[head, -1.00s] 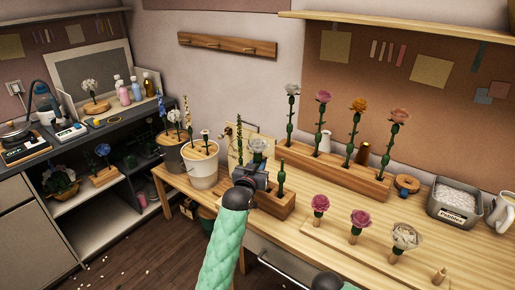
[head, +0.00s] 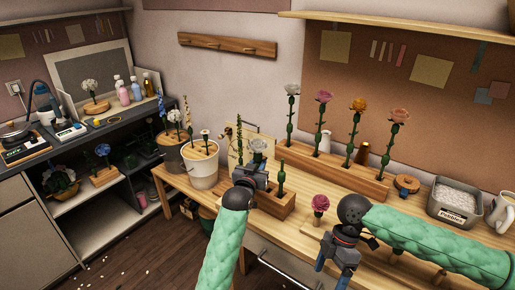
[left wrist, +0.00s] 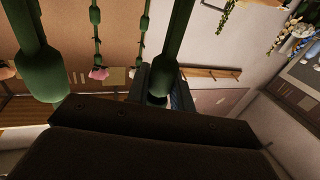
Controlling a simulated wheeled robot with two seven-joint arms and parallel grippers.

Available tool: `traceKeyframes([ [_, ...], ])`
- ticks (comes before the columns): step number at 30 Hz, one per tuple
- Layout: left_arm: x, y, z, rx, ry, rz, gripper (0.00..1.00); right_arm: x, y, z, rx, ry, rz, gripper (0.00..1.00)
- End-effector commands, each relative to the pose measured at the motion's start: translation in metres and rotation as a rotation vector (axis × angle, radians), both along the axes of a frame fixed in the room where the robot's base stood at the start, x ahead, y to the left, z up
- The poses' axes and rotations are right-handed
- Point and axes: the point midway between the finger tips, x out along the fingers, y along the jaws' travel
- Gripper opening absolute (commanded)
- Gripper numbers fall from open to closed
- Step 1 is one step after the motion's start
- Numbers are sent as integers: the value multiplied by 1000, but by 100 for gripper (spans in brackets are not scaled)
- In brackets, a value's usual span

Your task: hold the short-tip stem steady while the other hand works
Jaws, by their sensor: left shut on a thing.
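My left gripper (head: 262,180) is at the wooden block (head: 277,205) near the table's left end, shut on a green stem. The left wrist view shows this stem (left wrist: 168,50) between the jaws; its lower part is hidden. I cannot tell from the labels or shape which is the short-tip stem. My right gripper (head: 334,272) points down at the table's front edge, its fingers apart and empty.
A long wooden rack (head: 340,178) with several upright flowers stands behind. A pink rose (head: 320,203) stands left of my right gripper.

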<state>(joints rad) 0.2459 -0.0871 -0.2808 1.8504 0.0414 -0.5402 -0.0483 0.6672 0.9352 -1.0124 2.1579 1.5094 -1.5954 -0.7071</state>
Motion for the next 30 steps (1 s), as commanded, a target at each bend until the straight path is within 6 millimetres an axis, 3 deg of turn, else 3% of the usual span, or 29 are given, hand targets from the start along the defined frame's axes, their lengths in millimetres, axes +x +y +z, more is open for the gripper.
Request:
traceKeyframes([
  [3,0,0,0,0,0,0,0,32,14,22,9,-45,-15,84],
  [12,0,0,0,0,1,0,0,103,48,85,30,-149,-51,84],
  [30,0,0,0,0,1,0,0,217,124,235,36,-325,-133,84],
])
